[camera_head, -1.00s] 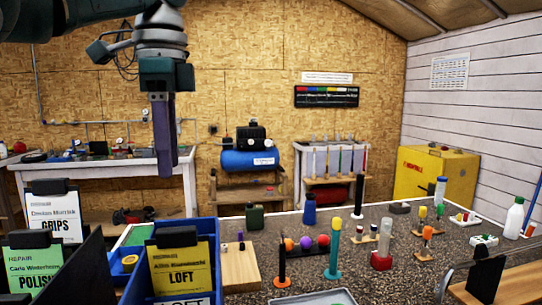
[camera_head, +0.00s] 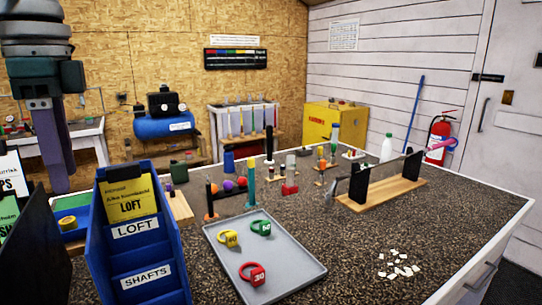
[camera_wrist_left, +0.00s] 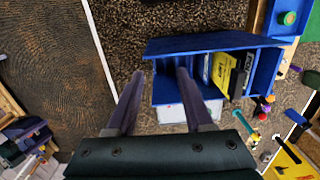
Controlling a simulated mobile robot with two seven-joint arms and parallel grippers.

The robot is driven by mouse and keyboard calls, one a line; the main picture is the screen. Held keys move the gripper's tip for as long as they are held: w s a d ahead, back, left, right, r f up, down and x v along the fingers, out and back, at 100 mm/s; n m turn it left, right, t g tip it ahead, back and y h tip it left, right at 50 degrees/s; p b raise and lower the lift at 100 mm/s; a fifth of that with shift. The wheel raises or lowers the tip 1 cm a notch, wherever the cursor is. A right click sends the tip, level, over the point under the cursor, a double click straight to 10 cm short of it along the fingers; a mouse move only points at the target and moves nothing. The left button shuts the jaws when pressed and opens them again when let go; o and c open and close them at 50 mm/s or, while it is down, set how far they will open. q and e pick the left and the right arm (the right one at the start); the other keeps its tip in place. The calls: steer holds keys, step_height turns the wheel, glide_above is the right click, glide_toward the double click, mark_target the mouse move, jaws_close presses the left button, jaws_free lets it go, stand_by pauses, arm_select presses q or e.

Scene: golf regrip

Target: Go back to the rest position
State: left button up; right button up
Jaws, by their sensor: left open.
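My left gripper (camera_head: 61,186) hangs pointing down at the far left in the head view. It is above the left end of the workbench. In the left wrist view its two fingers (camera_wrist_left: 160,74) are spread apart with nothing between them. Beyond the fingers in that view is the blue bin (camera_wrist_left: 215,42), which holds yellow and dark cards. My right gripper is not in view.
The blue bin (camera_head: 150,262) labelled LOFT and SHAFTS stands at the workbench's left. A grey tray (camera_head: 297,268) with yellow, green and red tagged rings lies beside it. A golf club in a black-and-wood stand (camera_head: 400,190) sits farther right. The front right surface is mostly clear, with white scraps (camera_head: 398,265).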

arm_select(q)
steer(key=s+d+f+n+t+h, duration=0.1)
steer(key=s+d+f, duration=0.4)
steer(key=f, duration=0.4)
steer(key=s+d+f, duration=0.5)
steer(key=f, duration=0.3)
steer(key=s+a+n+t, duration=0.25)
steer(key=s+n, duration=0.65)
steer(key=s, duration=0.8)
step_height(320, 180, up, 32)
steer(key=p, duration=3.1)
steer(key=shift+w, duration=0.15)
